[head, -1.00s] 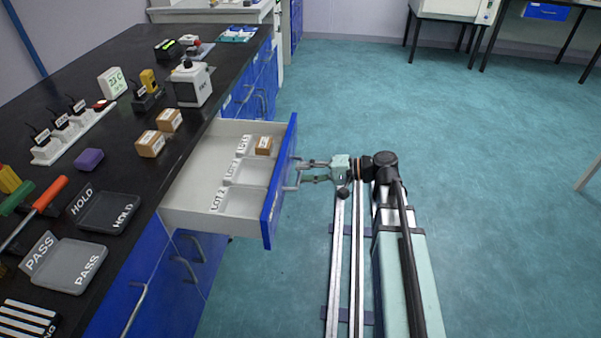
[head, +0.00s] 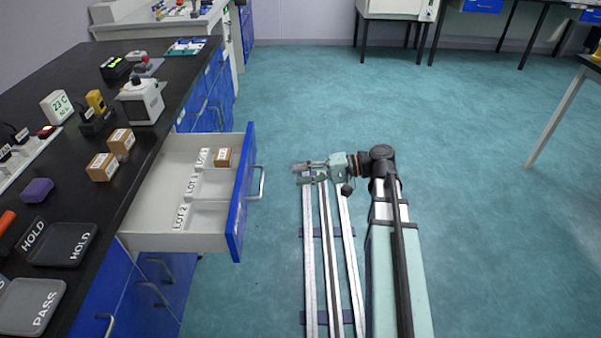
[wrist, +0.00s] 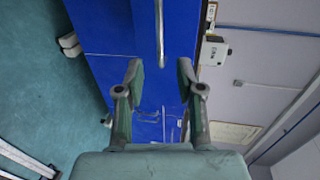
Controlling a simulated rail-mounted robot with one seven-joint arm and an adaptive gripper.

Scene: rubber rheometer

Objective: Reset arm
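My gripper (head: 299,174) is over the floor to the right of the open drawer (head: 150,212), apart from its handle (head: 258,183). The wrist view shows its two fingers (wrist: 160,72) spread with nothing between them. They point at the blue drawer front (wrist: 105,25), and the metal handle (wrist: 160,28) shows beyond the gap. My arm is folded back above the rail in the head view.
A small brown box (head: 223,158) sits in the drawer's far labelled compartment. The black bench (head: 70,160) holds brown boxes (head: 102,167), trays (head: 62,244) and small devices. The drawer juts into the aisle. The floor (head: 440,130) to the right is largely clear.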

